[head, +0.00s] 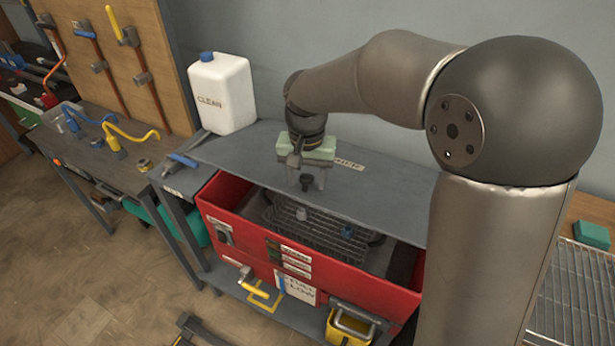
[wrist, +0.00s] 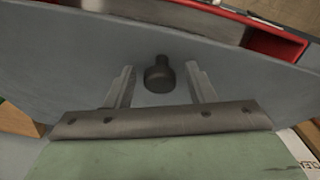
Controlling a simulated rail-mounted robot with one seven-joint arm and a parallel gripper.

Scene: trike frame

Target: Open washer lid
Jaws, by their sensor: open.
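The washer is a red tub (head: 235,226) with a flat grey lid (head: 235,152) over its back part. The front of the tub is uncovered. A black knob (head: 306,184) stands near the lid's front edge. My gripper (head: 307,178) points down at the lid, open, with its fingers on either side of the knob. In the wrist view the black knob (wrist: 158,76) sits between the two spread fingers of my gripper (wrist: 160,72), with a gap on each side. Neither finger appears to touch it.
A wire rack (head: 320,222) with small parts lies inside the tub. A white jug marked CLEAN (head: 222,95) stands at the back left. A side bench (head: 95,160) with hooks and tools is at the left. A wire shelf (head: 570,290) is at the right.

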